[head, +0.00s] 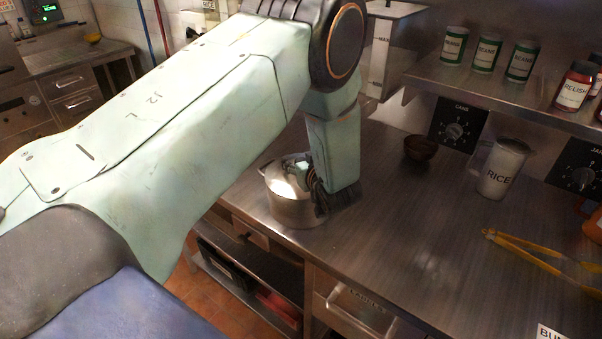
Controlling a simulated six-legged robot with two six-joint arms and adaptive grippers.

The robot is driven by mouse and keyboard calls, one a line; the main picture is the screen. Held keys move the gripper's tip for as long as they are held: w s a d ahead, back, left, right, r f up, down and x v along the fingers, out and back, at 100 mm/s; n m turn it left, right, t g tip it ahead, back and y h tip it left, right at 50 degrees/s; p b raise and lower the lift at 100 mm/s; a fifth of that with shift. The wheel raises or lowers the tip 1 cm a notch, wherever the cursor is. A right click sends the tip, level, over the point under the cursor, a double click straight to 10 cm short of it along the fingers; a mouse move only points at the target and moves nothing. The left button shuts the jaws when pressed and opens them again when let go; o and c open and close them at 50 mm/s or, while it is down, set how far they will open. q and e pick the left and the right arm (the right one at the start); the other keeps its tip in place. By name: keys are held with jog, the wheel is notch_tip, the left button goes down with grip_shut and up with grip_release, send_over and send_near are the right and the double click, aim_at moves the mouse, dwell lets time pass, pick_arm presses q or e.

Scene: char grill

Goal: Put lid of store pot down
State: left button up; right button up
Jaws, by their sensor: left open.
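A round steel store pot (290,208) stands upright on the steel counter, near its front left edge. Its shiny lid (283,177) shows at the top of the pot, partly covered by my arm. I cannot tell whether the lid sits fully level on the rim. My left gripper (318,195) points down at the right side of the pot and lid. Its dark fingers are open, and they hide part of the pot's right side. My right gripper is not in view.
The counter (400,230) is clear right of the pot. Farther right are a small dark bowl (420,148), a RICE canister (502,168) and yellow tongs (540,256). A shelf (500,92) with labelled jars overhangs the back. Open shelving lies below the counter.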

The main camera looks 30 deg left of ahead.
pick_arm(q)
jog(key=shift+d, duration=0.1)
jog(key=shift+c, duration=0.3)
jog(key=shift+c, duration=0.8)
jog(key=c, duration=0.5)
grip_shut()
jog(key=shift+r, duration=0.1)
